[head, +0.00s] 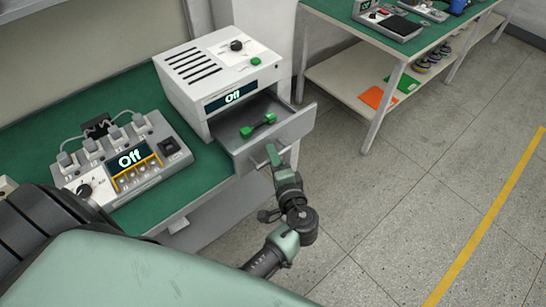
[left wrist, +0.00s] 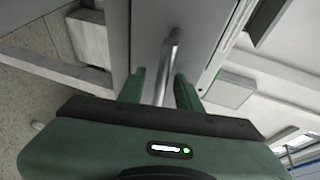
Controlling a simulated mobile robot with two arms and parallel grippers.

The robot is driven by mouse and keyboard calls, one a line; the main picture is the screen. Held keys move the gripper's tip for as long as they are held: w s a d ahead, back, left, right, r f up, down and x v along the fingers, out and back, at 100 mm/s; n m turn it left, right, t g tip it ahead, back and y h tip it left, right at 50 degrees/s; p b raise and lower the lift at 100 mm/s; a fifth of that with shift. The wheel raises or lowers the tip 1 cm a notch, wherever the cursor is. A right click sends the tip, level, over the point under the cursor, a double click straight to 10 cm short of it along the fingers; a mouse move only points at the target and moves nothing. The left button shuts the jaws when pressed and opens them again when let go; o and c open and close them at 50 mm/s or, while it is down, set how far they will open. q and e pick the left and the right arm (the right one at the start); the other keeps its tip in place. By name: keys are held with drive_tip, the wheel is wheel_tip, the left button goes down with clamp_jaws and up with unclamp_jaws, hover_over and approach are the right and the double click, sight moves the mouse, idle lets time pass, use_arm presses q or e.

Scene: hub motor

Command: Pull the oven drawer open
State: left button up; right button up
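The white oven (head: 225,80) stands on the green-topped bench, with a display reading "Off". Its grey drawer (head: 300,122) is pulled out at the front, and a green dumbbell-shaped part (head: 258,126) lies inside. My left gripper (head: 272,154) is at the drawer's front, by the handle. In the left wrist view, the metal handle bar (left wrist: 171,55) runs between the two green fingers of the left gripper (left wrist: 160,88). The fingers are apart, with gaps visible beside the bar. My right gripper is not in view.
A grey device (head: 120,160) with plugs, cables and an "Off" display sits left of the oven on the bench (head: 40,140). Another table (head: 440,42) with a lower shelf stands at the back right. The floor (head: 400,200) right of the drawer is clear.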

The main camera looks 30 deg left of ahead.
use_arm(q)
drive_tip(key=v, duration=0.7)
drive_tip(key=shift+s+d+p, duration=0.25)
drive_tip(key=shift+s+p, duration=0.05)
drive_tip(key=shift+r, duration=0.15)
drive_tip(key=s+d+f+m+g+h, duration=0.1)
drive_tip(key=s+f+g+h, duration=0.4)
drive_tip(key=f, duration=1)
drive_tip(key=s+d+f+m+h, duration=0.15)
drive_tip(key=s+f, duration=0.45)
drive_tip(key=f, duration=0.9)
drive_tip(key=s+a+f+n+g+h, duration=0.2)
drive_tip(key=s+f, duration=0.5)
drive_tip(key=s, duration=0.5)
drive_tip(key=s+a+f+n+g+h, duration=0.3)
drive_tip(key=s+a+f+n, duration=0.2)
drive_tip(key=s, duration=0.8)
wheel_tip(320, 180, down, 3)
drive_tip(key=shift+s+a+f+n, duration=0.15)
drive_tip(key=shift+s+a+n, duration=0.15)
drive_tip(key=shift+n, duration=0.35)
